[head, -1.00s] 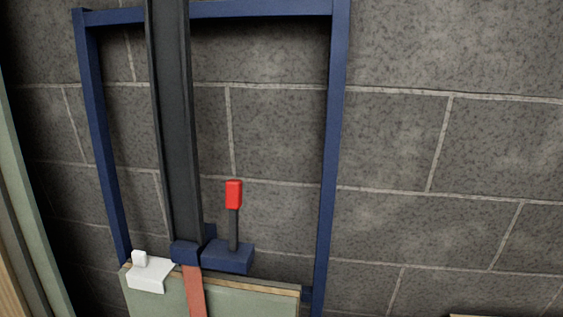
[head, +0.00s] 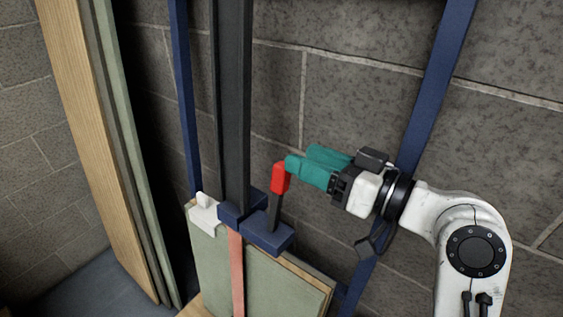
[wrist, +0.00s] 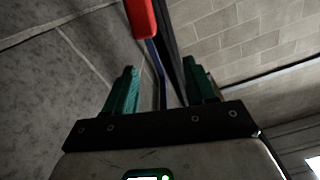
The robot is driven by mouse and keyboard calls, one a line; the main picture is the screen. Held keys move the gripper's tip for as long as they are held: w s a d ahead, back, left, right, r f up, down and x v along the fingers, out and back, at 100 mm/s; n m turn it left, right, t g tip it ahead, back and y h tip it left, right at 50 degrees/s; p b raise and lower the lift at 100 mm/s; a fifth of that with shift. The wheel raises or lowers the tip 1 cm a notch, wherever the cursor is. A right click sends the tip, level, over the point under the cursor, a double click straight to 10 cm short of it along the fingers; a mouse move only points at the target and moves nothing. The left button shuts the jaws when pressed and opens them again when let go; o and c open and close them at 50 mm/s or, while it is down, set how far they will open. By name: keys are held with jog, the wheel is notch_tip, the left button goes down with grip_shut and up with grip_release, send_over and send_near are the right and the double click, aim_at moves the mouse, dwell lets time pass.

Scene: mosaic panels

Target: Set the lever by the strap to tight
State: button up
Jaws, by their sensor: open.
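The lever has a red handle (head: 279,178) on a dark stem (head: 274,212) that rises from a blue block (head: 267,236). The lever stands nearly upright, with a slight lean. The orange-red strap (head: 237,270) hangs below the block, down the front of the green panel. My gripper (head: 290,165) comes from the right, with its teal fingers close beside the red handle. In the wrist view the open fingers (wrist: 160,85) have a gap between them. The red handle (wrist: 140,15) shows at the top, ahead of the left finger. I cannot tell whether they touch.
A dark vertical post (head: 233,90) stands behind the strap, within a blue frame (head: 438,80). A white bracket (head: 203,215) sits on the edge of the green panel (head: 285,290). Several boards (head: 95,120) lean at the left. A block wall (head: 345,95) is behind.

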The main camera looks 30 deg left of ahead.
aim_at(274, 168)
jog(key=f, duration=0.3)
jog(key=f+p, duration=0.1)
jog(key=shift+a+f, duration=0.25)
jog(key=shift+a, duration=0.1)
jog(key=a, duration=0.2)
jog(key=a+p, duration=0.1)
jog(key=a, duration=0.1)
jog(key=w+a+p, duration=0.1)
jog(key=a, duration=0.2)
jog(key=shift+f, duration=0.1)
jog(key=shift+d, duration=0.1)
grip_shut()
